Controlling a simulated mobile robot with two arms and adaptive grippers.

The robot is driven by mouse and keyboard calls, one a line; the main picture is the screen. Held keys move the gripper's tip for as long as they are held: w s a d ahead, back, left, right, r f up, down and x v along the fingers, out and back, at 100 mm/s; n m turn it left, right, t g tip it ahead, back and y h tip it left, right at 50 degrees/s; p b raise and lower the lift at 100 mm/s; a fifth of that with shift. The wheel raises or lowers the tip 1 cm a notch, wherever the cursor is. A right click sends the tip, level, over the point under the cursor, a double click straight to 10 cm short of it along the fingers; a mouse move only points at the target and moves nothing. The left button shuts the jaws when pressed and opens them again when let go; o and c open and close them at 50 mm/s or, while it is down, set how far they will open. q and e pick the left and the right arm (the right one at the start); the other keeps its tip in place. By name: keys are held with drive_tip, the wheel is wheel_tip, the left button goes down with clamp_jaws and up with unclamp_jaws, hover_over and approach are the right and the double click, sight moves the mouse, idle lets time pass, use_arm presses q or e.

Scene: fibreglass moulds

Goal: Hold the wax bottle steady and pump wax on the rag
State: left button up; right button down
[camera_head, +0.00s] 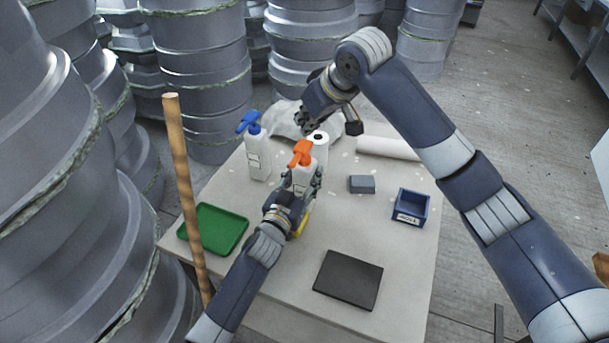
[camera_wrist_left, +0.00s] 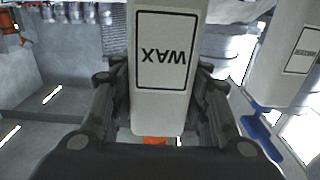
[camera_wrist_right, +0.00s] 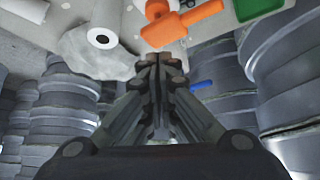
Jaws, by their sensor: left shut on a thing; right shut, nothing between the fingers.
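The white wax bottle (camera_head: 300,177) with an orange pump head (camera_head: 302,153) stands upright on the table. Its WAX label (camera_wrist_left: 165,50) shows upside down in the left wrist view. My left gripper (camera_head: 302,186) is shut around the bottle's body, one finger on each side. My right gripper (camera_head: 305,123) is shut and empty, above and behind the orange pump head, apart from it. The right wrist view also shows the pump head (camera_wrist_right: 182,22). A crumpled whitish cloth, seemingly the rag (camera_head: 285,118), lies at the table's back, partly hidden by my right gripper.
A blue-pump bottle (camera_head: 257,160) stands left of the wax bottle. A white roll (camera_head: 320,140) stands by the cloth. A green tray (camera_head: 214,230), grey block (camera_head: 362,184), blue bin (camera_head: 411,207) and dark slab (camera_head: 348,279) lie around. A wooden pole (camera_head: 184,190) rises at left.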

sight(304, 142)
drive_tip(key=shift+f, duration=1)
idle(0.7)
drive_tip(key=shift+f, duration=1.5)
drive_tip(key=shift+r, duration=1.5)
drive_tip(key=shift+f, duration=0.1)
drive_tip(key=shift+f, duration=1.4)
drive_tip(key=shift+r, duration=1.5)
